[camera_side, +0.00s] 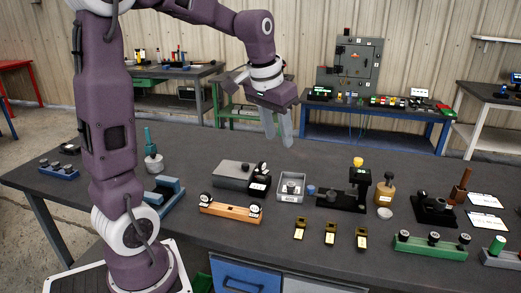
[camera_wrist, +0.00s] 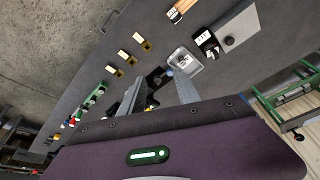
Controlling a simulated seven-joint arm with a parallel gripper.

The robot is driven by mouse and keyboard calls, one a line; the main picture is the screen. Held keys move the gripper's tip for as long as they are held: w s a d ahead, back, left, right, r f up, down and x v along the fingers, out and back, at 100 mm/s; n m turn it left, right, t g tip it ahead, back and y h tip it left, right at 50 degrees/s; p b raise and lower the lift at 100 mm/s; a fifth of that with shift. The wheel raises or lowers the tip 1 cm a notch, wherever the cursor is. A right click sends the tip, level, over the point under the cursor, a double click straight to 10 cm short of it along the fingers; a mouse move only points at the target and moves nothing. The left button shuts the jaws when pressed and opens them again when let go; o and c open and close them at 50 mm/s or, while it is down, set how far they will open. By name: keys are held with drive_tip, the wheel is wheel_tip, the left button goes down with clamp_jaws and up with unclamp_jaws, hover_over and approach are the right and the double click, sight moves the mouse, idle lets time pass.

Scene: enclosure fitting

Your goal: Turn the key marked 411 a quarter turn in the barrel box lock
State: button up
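My gripper (camera_side: 279,140) is open and empty, high above the table; its two fingers also show apart in the wrist view (camera_wrist: 160,80). Three small brass-and-black pieces with pale labels, which look like the keys, lie in a row near the front: left (camera_side: 300,229), middle (camera_side: 330,233) and right (camera_side: 361,238). They also show in the wrist view (camera_wrist: 124,55). I cannot read which is marked 411. A flat grey box (camera_side: 233,174) with a black block (camera_side: 260,181) and white label at its right end looks like the box lock. It also shows in the wrist view (camera_wrist: 238,38).
A clear-walled tray (camera_side: 291,187) stands right of the grey box. A wooden bar with two black knobs (camera_side: 230,210) lies in front. A black stand with a yellow top (camera_side: 357,185), a wooden bottle (camera_side: 384,190) and a green rack (camera_side: 431,246) stand to the right.

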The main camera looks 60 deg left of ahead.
drive_tip(key=w+a+f+n+g, duration=0.1)
drive_tip(key=w+a+f, duration=0.25)
drive_tip(key=a, duration=0.35)
drive_tip(key=w+a+f+n, duration=0.1)
drive_tip(key=w+a+f, duration=0.1)
drive_tip(key=a+f, duration=0.3)
hover_over(262, 162)
drive_tip(key=d, duration=0.1)
drive_tip(key=s+x, duration=0.1)
drive_tip(key=x, duration=0.3)
drive_tip(key=shift+n+g, duration=0.3)
drive_tip(key=shift+g, duration=0.1)
drive_tip(key=f, duration=0.5)
drive_tip(key=a+f, duration=0.1)
drive_tip(key=f, duration=0.2)
drive_tip(key=shift+w+f, duration=0.15)
drive_tip(key=shift+f, duration=0.2)
drive_tip(key=shift+c, duration=0.5)
clamp_jaws()
